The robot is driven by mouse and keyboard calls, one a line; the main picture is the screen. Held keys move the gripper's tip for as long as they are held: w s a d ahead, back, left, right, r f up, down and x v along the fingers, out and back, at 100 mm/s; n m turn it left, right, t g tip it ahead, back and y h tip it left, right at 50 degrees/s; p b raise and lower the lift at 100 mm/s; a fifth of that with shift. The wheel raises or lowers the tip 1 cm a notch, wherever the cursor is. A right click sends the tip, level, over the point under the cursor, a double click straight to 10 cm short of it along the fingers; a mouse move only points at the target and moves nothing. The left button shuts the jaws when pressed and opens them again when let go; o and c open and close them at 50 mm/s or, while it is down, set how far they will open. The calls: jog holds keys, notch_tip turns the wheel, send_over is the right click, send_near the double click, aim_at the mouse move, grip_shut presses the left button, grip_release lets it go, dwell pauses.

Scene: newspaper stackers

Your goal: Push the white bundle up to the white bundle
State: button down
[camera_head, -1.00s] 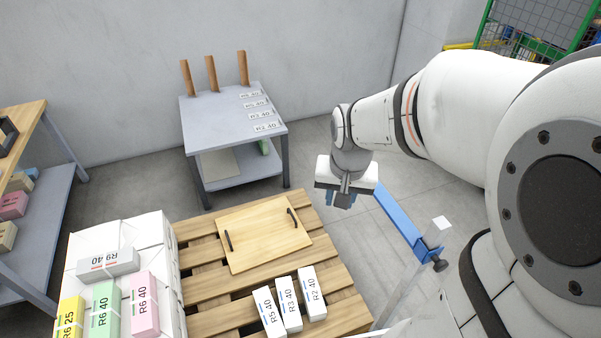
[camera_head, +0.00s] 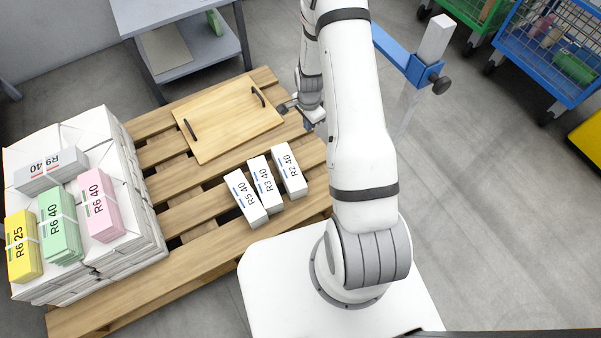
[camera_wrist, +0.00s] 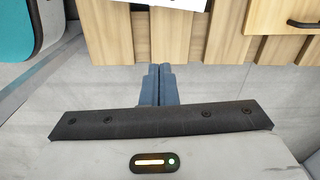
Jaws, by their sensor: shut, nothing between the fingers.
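Three white bundles lie side by side on the wooden pallet: one marked R5 40 (camera_head: 246,198), one marked R3 40 (camera_head: 266,184) and one marked R2 40 (camera_head: 289,170). R5 and R3 lie close together, and R2 is close to the right of R3. My gripper (camera_head: 300,116) is beyond the bundles, beside the right end of the wooden board. In the wrist view my gripper (camera_wrist: 155,70) has its blue fingers together and empty. A white piece (camera_wrist: 170,3) shows at the top edge there, too cropped to identify.
The wooden board (camera_head: 228,118) with two dark handles lies on the pallet (camera_head: 110,308). A white stack (camera_head: 135,225) at left carries grey, yellow, green and pink bundles. A grey table (camera_head: 185,50) stands behind. A blue post with a clamp (camera_head: 405,62) is at right.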

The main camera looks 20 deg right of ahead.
aim_at(310, 168)
jog(key=f+m+b, duration=0.1)
jog(key=f+b, duration=0.1)
jog(key=f, duration=0.6)
jog(key=s+f+b, duration=0.1)
jog(key=f+b, duration=0.2)
jog(key=f, duration=0.5)
jog(key=d+f+m+b, duration=0.1)
jog(key=f+b, duration=0.1)
jog(key=f, duration=0.6)
jog(key=shift+s+f+m, duration=0.25)
jog(key=shift+f+m, duration=0.05)
jog(key=shift+f, duration=0.05)
jog(key=a, duration=0.1)
jog(key=a+b, duration=0.1)
jog(key=shift+a+r, duration=0.3)
jog(key=shift+a, duration=0.05)
jog(key=shift+s+a+r, duration=0.1)
jog(key=shift+a, duration=0.55)
jog(key=shift+a, duration=0.15)
jog(key=a, duration=0.3)
jog(key=shift+s+a, duration=0.15)
jog(key=shift+a, duration=0.1)
jog(key=shift+d, duration=0.15)
